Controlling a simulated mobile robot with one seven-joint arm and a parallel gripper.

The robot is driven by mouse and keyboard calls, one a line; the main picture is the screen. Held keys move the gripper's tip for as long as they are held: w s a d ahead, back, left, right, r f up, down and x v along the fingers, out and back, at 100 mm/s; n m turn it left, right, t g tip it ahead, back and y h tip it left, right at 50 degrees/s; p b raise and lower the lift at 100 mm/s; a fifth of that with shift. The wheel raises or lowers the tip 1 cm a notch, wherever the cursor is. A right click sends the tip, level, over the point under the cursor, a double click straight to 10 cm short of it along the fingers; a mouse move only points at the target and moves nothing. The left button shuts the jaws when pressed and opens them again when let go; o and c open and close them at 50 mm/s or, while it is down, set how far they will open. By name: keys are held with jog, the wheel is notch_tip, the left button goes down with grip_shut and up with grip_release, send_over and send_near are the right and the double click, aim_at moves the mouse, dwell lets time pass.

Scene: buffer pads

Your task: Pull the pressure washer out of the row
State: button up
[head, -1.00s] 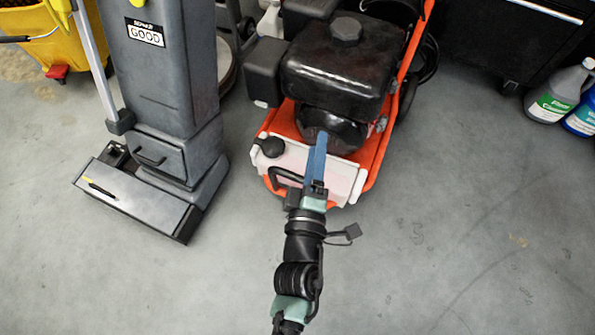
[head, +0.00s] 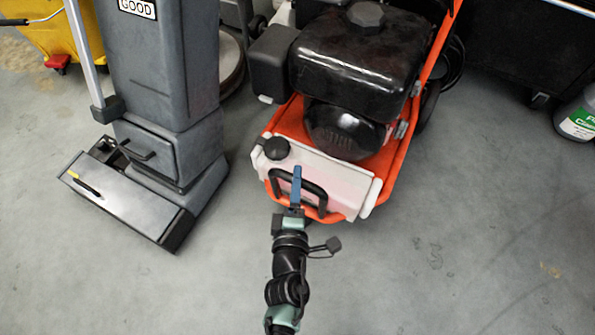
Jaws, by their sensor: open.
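The pressure washer (head: 352,62) has an orange frame, a black engine and a pale front tank (head: 322,176) with a black cap. A black loop handle (head: 313,188) is on the front of the tank. My gripper (head: 297,174) is at the tank's front, with its blue fingers overlapping the handle in the picture. It is open. One finger hides the other, and I cannot tell whether the handle lies between them or whether they touch it.
A grey floor machine (head: 165,90) stands close on the left, its wide head (head: 125,203) reaching forward. A black cabinet (head: 510,40) and a bottle (head: 578,118) are at the right. A yellow bucket (head: 65,35) is at the back left. The floor in front is clear.

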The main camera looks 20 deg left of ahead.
jog(key=shift+b+x, duration=0.4)
jog(key=shift+x, duration=1.7)
grip_shut()
